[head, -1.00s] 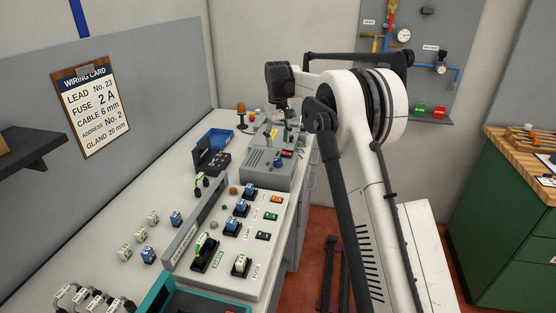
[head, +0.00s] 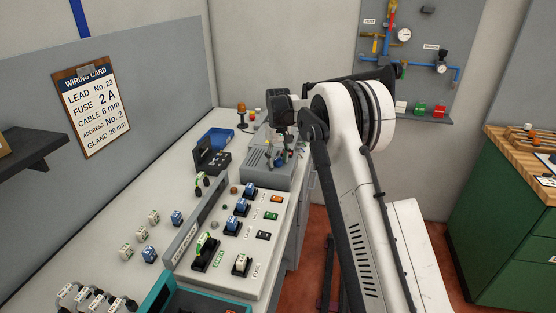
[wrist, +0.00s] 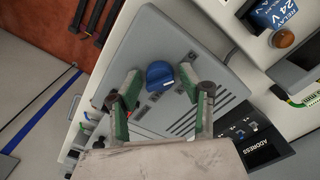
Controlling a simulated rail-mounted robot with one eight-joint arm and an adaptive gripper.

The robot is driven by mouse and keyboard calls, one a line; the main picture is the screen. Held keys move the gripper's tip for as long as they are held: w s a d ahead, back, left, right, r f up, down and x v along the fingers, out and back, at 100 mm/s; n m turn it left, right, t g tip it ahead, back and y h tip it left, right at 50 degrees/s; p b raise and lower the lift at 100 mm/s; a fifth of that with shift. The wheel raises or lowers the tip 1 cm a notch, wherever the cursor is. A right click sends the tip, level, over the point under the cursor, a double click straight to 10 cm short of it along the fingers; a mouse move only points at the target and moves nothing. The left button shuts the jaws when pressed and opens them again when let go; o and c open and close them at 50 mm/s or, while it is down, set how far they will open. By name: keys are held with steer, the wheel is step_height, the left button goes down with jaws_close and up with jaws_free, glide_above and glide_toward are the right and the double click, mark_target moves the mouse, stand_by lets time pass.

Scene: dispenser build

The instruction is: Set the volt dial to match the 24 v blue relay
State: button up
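The volt dial is a blue knob (wrist: 159,75) on the sloped grey box (wrist: 150,30); small marks beside it are too small to read. My gripper (wrist: 159,76) is open, with a green-padded finger on either side of the knob; I cannot tell whether either touches it. A blue relay (wrist: 280,12) marked "24 V" shows at the wrist view's top right. Blue relays, one of them here (head: 250,189), stand on the panel in the head view.
An amber lamp (wrist: 284,39) sits beside the 24 V relay. The black "ADDRESS" unit (wrist: 262,148) is close to the grey box. The fuseboard panel (head: 215,269) carries relays, a fuse and switches. A wiring card (head: 92,110) hangs on the left wall.

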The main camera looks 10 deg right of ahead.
steer(key=c, duration=0.9)
steer(key=shift+o, duration=0.2)
steer(key=shift+m, duration=0.3)
steer(key=m+b, duration=0.3)
steer(key=m, duration=0.1)
steer(key=shift+f, duration=0.1)
steer(key=m+b, duration=0.2)
steer(key=m, duration=0.4)
steer(key=shift+m, duration=0.3)
steer(key=m+b, duration=0.2)
steer(key=m, duration=0.4)
steer(key=shift+m, duration=0.3)
steer(key=m, duration=0.6)
steer(key=shift+b, duration=0.3)
steer(key=o, duration=1.1)
